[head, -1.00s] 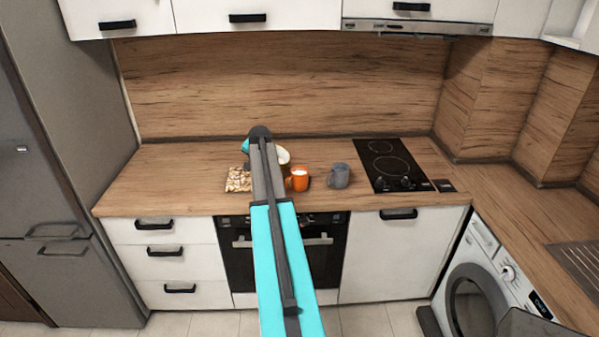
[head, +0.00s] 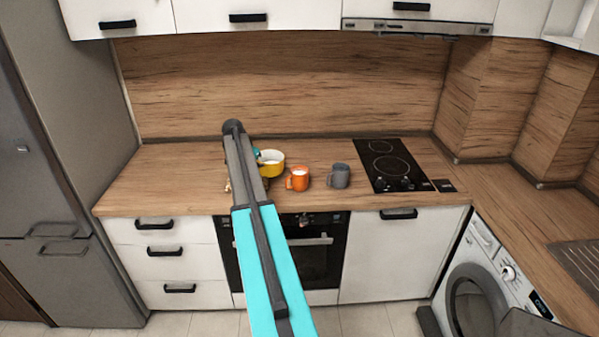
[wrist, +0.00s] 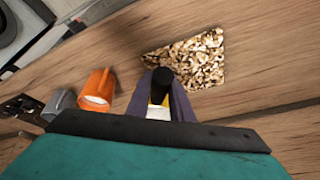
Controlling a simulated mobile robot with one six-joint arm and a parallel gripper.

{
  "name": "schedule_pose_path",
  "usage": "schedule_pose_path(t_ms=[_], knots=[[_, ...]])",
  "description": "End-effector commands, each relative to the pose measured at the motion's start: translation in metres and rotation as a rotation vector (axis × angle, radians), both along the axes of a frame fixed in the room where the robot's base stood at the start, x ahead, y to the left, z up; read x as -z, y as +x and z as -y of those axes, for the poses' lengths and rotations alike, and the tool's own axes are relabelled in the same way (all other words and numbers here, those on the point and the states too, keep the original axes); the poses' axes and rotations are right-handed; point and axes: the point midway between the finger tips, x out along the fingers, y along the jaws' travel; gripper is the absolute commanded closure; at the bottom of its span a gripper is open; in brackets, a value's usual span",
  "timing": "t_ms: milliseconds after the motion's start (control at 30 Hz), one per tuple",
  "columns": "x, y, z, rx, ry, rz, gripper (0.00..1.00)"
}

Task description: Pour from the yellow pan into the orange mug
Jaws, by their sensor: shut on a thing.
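The yellow pan (head: 272,168) has a pale inside and sits behind and left of the orange mug in the head view. It looks about level; I cannot tell its height above the counter. My gripper (wrist: 166,100) is shut on the pan's black handle (wrist: 162,79); in the wrist view a strip of yellow shows between the fingers. The gripper is partly hidden by my arm in the head view. The orange mug (head: 298,182) stands upright on the counter, white inside. It also shows in the wrist view (wrist: 97,88), left of my gripper.
A grey mug (head: 339,176) stands right of the orange mug. The black hob (head: 390,165) lies further right. A speckled tan board (wrist: 190,60) lies on the counter near the pan, mostly hidden by my arm in the head view. The counter's left part is clear.

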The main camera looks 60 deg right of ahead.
Motion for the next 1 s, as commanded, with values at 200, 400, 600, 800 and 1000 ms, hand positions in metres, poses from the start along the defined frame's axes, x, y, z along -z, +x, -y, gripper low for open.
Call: schedule_pose_path(t_ms=[200, 400, 600, 800, 1000], knots=[[0.0017, 0.0075, 0.0008, 0.001, -0.006, -0.051, 1.00], [0.0028, 0.0092, 0.0005, 0.002, -0.008, -0.072, 1.00], [0.0028, 0.0091, 0.0001, 0.002, -0.008, -0.075, 1.00], [0.0029, 0.0091, 0.0000, 0.002, -0.008, -0.074, 1.00], [0.0029, 0.0091, 0.0000, 0.002, -0.008, -0.074, 1.00]])
